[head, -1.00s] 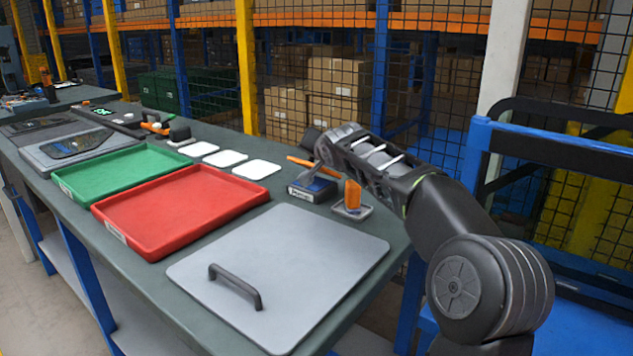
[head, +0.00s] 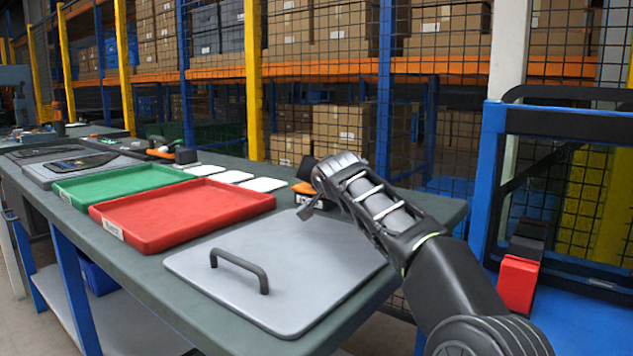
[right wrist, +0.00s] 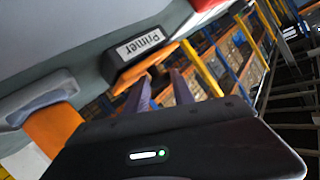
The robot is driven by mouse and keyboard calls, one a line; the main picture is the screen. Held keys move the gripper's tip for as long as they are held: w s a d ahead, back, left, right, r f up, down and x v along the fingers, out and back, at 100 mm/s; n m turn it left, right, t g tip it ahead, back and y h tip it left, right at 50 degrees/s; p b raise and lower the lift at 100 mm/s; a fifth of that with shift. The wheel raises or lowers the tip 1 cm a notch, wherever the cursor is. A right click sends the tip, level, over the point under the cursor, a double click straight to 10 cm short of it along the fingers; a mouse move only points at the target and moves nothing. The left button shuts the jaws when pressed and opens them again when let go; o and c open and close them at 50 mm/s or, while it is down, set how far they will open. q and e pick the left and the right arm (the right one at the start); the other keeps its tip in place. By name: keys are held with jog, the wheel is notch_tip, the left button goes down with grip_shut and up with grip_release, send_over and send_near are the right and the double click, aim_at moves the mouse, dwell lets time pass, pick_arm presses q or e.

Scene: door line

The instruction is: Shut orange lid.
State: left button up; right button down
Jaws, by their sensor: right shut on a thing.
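The arm hides part of the box, and I cannot tell the lid's exact angle. My left gripper is not in view.
A grey panel with a dark handle (head: 238,267) lies at the front right of the bench. Red (head: 180,212) and green (head: 120,185) trays lie left of it. A blue cart (head: 575,320) is on the right.

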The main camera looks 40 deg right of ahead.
jog(key=shift+f, duration=0.5)
jog(key=c, duration=1.1)
grip_release()
jog(key=shift+w, duration=0.1)
jog(key=v, duration=0.8)
jog(key=shift+w+r+b, duration=0.15)
jog(key=shift+r+b, duration=0.15)
jog(key=shift+a+r, duration=0.15)
jog(key=shift+r, duration=0.15)
